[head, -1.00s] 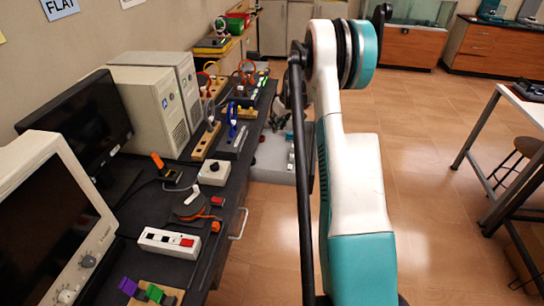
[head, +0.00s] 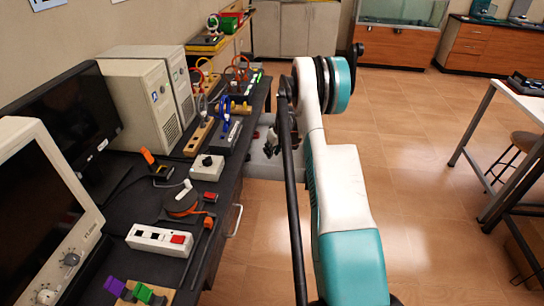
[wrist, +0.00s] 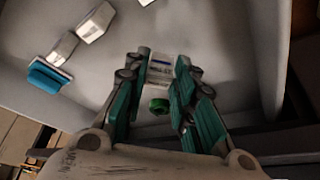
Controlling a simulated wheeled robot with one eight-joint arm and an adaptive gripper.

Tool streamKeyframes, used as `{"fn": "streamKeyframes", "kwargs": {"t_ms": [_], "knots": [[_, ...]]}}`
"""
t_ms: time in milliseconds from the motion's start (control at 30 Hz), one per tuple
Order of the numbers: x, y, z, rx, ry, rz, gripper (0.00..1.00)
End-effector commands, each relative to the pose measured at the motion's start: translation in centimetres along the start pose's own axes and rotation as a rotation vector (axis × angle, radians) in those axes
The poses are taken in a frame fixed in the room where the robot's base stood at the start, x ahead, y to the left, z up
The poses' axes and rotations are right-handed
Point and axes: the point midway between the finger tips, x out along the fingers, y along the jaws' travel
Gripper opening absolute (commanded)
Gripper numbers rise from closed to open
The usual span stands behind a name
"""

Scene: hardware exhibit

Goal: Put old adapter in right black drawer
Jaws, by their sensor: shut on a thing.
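My gripper (wrist: 160,75) has teal fingers and is shut on a small white block with printed labels, which looks like the adapter (wrist: 161,66). A green round piece (wrist: 159,105) shows between the fingers, nearer the palm; I cannot tell whether it is part of the block. The gripper is over or inside a pale grey open drawer (wrist: 215,25). In the head view a grey open drawer (head: 262,165) juts from the black bench, and my arm partly hides it. The gripper (head: 268,142) is small and mostly hidden there.
The black bench (head: 125,200) carries monitors, computer towers (head: 150,95), a power strip (head: 160,239) and cables. A white table (head: 525,105) stands at right. The floor between is clear.

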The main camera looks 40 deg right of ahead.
Motion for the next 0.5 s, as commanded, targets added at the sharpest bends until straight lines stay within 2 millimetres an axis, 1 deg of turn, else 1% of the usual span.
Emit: {"fn": "streamKeyframes", "kwargs": {"t_ms": [33, 133, 367, 500], "knots": [[1.1, 0.0, 0.4, 0.0, 0.0, 0.0, 0.02], [2.0, 0.0, 0.8, 0.0, 0.0, 0.0, 0.02], [1.9, 0.0, 0.8, 0.0, 0.0, 0.0, 0.02], [2.3, 0.0, 0.9, 0.0, 0.0, 0.0, 0.02]]}}
